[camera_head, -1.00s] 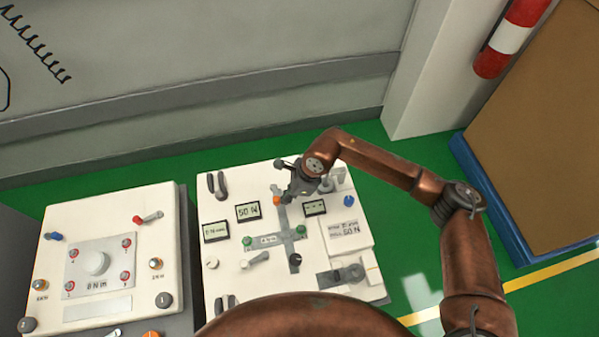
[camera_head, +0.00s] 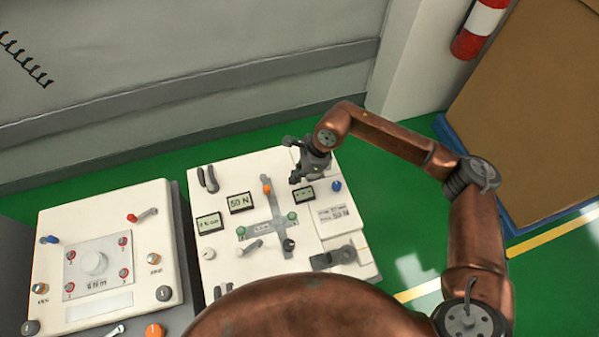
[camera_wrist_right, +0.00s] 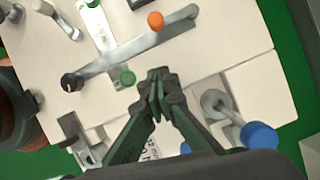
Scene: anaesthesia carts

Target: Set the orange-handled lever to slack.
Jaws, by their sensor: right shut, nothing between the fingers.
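The orange handle (camera_head: 266,189) stands at the far end of a grey cross-shaped strip on the right-hand white panel. In the wrist view the shut fingertips (camera_wrist_right: 157,75) are below the handle, near a green ring (camera_wrist_right: 127,78). Any slack marking is too small to read. My left gripper is not in view.
A blue knob (camera_head: 336,186) stands to the right of my gripper; a black knob (camera_head: 289,245) is nearer on the strip. Small displays (camera_head: 240,203) and several levers crowd the panel. A second white panel (camera_head: 60,240) stands at the left. A grey wall is behind.

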